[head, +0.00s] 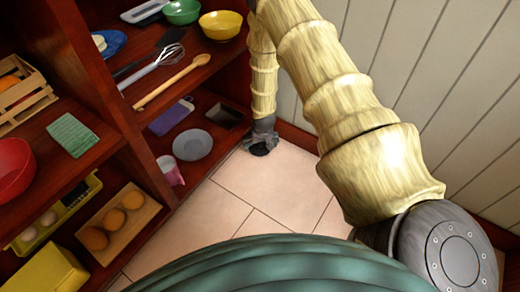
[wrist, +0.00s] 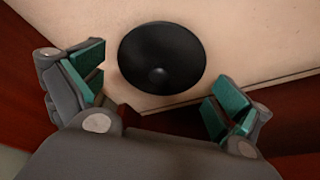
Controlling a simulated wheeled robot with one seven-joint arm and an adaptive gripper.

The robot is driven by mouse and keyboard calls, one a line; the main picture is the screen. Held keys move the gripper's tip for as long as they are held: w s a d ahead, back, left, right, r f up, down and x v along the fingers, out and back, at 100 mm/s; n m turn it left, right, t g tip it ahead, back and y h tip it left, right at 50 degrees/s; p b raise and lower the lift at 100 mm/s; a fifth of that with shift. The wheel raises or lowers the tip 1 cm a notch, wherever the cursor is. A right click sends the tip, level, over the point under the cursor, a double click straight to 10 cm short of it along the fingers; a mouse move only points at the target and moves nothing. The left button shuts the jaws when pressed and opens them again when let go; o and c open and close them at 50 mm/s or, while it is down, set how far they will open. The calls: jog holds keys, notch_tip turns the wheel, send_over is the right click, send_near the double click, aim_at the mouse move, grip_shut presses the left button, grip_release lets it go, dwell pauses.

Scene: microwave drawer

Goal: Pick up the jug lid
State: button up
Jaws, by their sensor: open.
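The jug lid is a round black disc with a small knob (wrist: 161,50). It lies on the pale floor tiles, knob up, and shows whole in the wrist view. In the head view the lid (head: 259,151) is a small dark patch at my gripper's end, partly covered. My gripper (wrist: 157,88) is open and empty, with green-padded fingers spread left and right of the lid, apart from it in the picture. In the head view my gripper (head: 262,138) points down at the floor close to the shelf's end.
A dark red shelf unit (head: 115,115) stands left, holding a grey plate (head: 193,145), a pink-and-white jug (head: 170,172), a wooden spoon (head: 172,82) and several other items. A white panelled wall (head: 450,100) rises right. The tiled floor (head: 270,190) in front is clear.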

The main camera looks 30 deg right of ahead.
jog(key=shift+f, duration=0.5)
jog(key=c, duration=0.8)
jog(key=shift+r, duration=0.1)
jog(key=shift+c, duration=0.3)
